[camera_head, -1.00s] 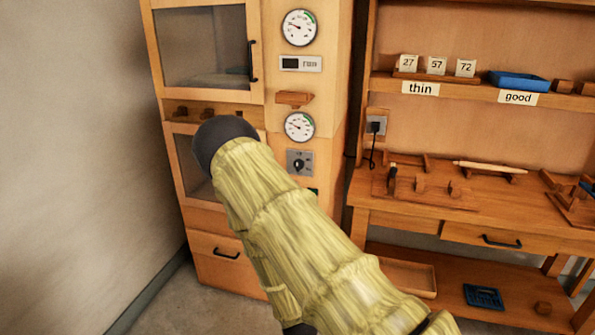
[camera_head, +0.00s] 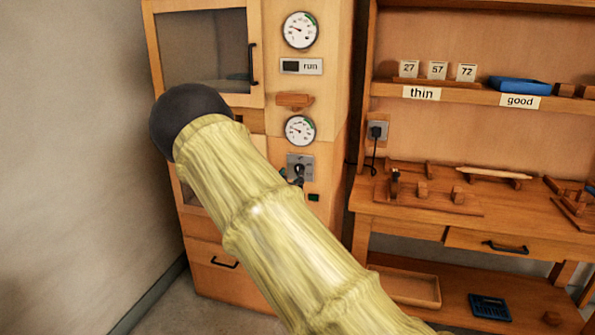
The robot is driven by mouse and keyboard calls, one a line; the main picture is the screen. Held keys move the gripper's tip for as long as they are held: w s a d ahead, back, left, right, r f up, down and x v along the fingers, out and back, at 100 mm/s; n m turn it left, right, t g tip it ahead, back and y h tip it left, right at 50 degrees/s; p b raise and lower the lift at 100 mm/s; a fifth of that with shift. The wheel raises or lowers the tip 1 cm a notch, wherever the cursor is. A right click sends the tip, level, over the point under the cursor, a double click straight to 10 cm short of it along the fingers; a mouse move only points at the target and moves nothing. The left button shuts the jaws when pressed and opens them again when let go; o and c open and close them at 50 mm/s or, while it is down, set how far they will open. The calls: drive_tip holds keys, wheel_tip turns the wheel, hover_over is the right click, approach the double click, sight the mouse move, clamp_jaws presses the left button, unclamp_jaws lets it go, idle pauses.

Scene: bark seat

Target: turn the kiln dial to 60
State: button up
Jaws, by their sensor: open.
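The kiln (camera_head: 330,60) is a tall wooden cabinet at the left. Its likely dial (camera_head: 298,166) is a dark knob on a small grey square plate, low on the front panel. Its marks are too small to read. Two round white gauges sit above it, an upper one (camera_head: 300,31) and a lower one (camera_head: 299,130). My gripper (camera_head: 291,178) shows only as small dark tips at the dial's lower edge; my arm hides the rest. The jaws are open. I cannot tell whether the tips touch the knob.
A panel marked "run" (camera_head: 301,66) and a small wooden ledge (camera_head: 295,101) sit between the gauges. A workbench (camera_head: 400,222) with wooden pieces stands to the right. A shelf (camera_head: 460,94) above it holds number cards and a blue tray (camera_head: 519,85).

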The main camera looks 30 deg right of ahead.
sight(298, 169)
drive_tip(key=x, duration=0.8)
drive_tip(key=shift+p, duration=0.4)
drive_tip(key=shift+f, duration=0.1)
drive_tip(key=c, duration=0.9)
